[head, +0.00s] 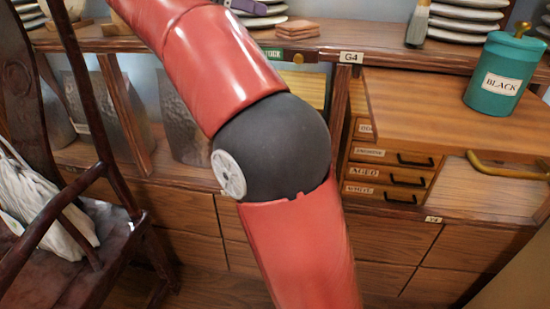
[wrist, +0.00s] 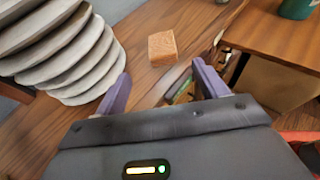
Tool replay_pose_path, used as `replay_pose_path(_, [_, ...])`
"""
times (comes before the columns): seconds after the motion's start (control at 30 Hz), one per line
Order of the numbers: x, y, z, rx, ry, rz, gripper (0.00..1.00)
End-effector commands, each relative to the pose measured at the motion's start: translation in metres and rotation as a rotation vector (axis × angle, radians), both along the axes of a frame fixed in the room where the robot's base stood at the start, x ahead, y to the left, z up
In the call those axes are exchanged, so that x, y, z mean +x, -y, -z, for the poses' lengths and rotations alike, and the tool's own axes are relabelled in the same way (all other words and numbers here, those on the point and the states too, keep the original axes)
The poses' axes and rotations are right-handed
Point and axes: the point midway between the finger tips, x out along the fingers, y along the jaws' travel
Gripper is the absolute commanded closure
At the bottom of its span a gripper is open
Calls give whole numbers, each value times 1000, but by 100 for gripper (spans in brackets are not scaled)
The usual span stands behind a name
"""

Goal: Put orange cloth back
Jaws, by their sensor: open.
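A small folded orange cloth (wrist: 162,48) lies flat on the wooden shelf top in the wrist view, just right of a stack of plates. In the head view what looks like the same cloth (head: 297,30) lies on the upper shelf, near its front edge, as a low pinkish-orange stack. My gripper (wrist: 161,88) is open in the wrist view, with its two purple fingers apart and nothing between them. The cloth shows beyond the fingertips and apart from them. In the head view my red arm blocks the middle.
Plates (wrist: 62,48) stand stacked close to the left finger. A teal canister (head: 502,78) labelled BLACK stands on the right wooden top (head: 425,100). Labelled drawers (head: 390,175) lie below. A dark wooden chair (head: 95,190) with a white cloth bag (head: 50,215) is at left.

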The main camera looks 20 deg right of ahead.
Motion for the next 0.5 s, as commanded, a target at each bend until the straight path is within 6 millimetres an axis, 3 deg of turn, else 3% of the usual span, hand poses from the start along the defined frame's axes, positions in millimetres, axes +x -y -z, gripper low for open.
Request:
replay_pose_path(0.13, [4,19,-31,-162,-12,-115,28])
replay_pose_path(0.27, [12,31,-81,-503,-103,-335,28])
replay_pose_path(0.4, [14,10,-114,-961,-322,-594,28])
replay_pose_path(0.5, [9,-21,-105,-1288,-534,-770,28])
